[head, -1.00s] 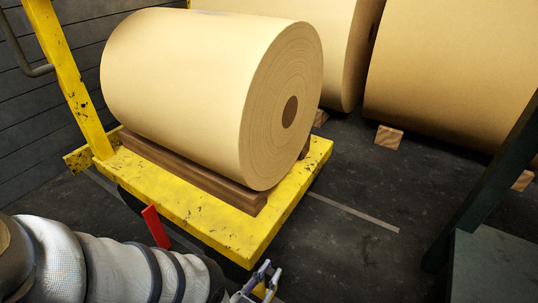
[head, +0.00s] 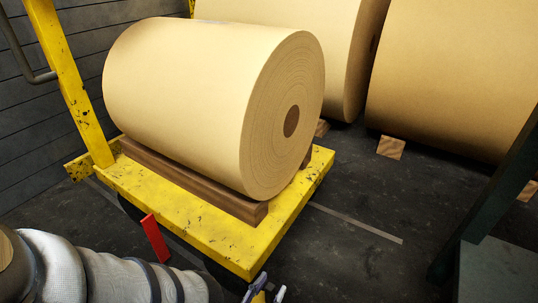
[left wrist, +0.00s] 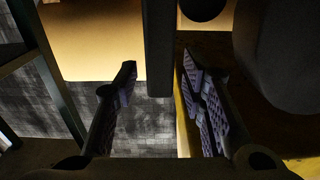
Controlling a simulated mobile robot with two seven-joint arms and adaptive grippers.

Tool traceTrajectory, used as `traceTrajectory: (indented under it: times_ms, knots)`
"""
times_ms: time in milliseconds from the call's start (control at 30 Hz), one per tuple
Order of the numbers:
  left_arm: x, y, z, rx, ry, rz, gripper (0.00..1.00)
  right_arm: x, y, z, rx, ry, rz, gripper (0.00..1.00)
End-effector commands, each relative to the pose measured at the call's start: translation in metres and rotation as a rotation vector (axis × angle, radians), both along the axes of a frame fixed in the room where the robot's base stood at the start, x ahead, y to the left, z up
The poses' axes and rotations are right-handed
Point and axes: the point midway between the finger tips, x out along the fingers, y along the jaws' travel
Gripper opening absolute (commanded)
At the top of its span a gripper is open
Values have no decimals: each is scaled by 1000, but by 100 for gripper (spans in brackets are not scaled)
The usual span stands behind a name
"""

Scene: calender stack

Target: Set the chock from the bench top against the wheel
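No chock that I can identify as the one from the bench top shows in either view. The yellow cart (head: 190,225) has a dark wheel (head: 131,208), partly hidden, under its near left side. My left gripper (head: 267,291) is at the bottom edge of the head view, just off the cart's near corner and partly cut off. A dark upright bar (left wrist: 159,45) shows beyond the fingers. My right gripper is out of view.
A large paper roll (head: 190,100) lies on brown wooden rails (head: 190,180) on the cart. A red plate (head: 155,239) sticks up by its near side. Rolls with wooden wedges (head: 390,147) stand behind. A dark green bench (head: 495,272) is at lower right; floor between is clear.

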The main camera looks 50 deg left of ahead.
Motion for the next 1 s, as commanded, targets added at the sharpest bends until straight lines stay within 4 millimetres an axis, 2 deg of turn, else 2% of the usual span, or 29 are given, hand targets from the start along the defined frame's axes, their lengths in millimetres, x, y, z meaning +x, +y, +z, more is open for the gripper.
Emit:
traceTrajectory:
  times_ms: [400, 500, 667, 1000]
  knots:
    - [-94, -23, -1, -1, 3, 0, 37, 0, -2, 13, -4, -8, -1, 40]
    - [-109, -27, -1, 0, 0, 0, 37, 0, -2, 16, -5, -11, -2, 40]
    - [-117, -29, -2, 0, 0, 0, 37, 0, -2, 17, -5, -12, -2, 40]
    - [-116, -28, -3, 0, 0, 0, 37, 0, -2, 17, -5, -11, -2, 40]
